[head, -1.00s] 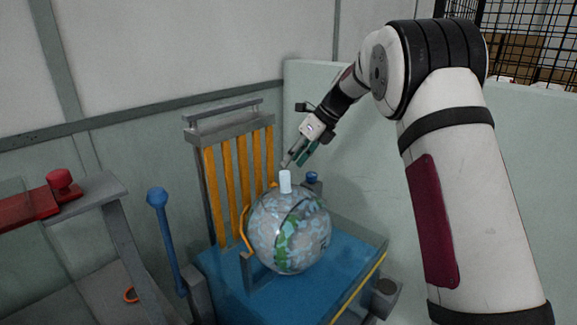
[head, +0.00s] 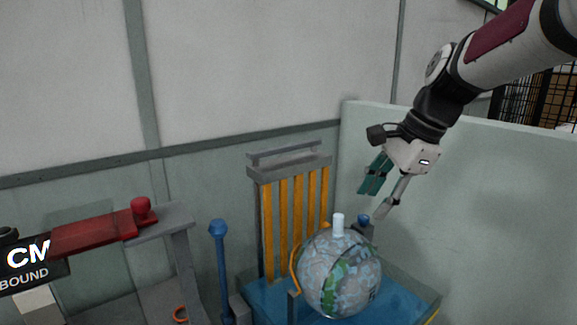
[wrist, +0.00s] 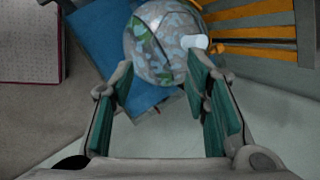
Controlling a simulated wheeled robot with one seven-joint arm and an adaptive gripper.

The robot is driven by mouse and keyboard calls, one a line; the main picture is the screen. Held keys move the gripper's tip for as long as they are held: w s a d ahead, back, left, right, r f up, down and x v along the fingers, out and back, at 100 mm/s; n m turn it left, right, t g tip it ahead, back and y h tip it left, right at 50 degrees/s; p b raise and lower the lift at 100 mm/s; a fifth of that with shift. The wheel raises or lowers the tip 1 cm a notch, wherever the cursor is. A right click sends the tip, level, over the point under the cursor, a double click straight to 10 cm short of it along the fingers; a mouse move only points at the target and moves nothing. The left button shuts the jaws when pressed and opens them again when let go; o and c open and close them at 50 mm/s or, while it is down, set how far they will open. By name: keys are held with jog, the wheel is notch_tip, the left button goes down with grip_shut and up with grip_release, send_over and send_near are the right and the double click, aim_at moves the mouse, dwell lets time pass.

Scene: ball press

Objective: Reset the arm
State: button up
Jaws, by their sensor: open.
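My gripper (head: 377,192) is open and empty in the head view, above and to the right of a mottled grey-blue and green ball (head: 338,275). The ball has a short white cylinder (head: 338,225) on top. It sits on the blue base of a press (head: 404,297) with yellow slats (head: 297,220) behind it. In the wrist view, the ball (wrist: 160,42) is beyond the spread green finger pads, with a gap between them and nothing held.
A blue-knobbed lever (head: 219,260) stands left of the press. A red bar with a red knob (head: 141,209) lies on a grey frame further left. A pale green partition (head: 490,190) stands to the right. The space above the ball is clear.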

jog(key=s+d+f+n+h+p, duration=0.1)
jog(key=s+n, duration=0.7)
jog(key=s, duration=0.6)
jog(key=s+d+f+n+t+h+p, duration=0.1)
jog(key=s+n+h, duration=0.1)
jog(key=s+n, duration=0.6)
jog(key=s, duration=0.5)
jog(key=shift+s+d+f+h+p, duration=0.3)
jog(key=shift+s+d+f+p, duration=0.05)
jog(key=shift+f, duration=0.05)
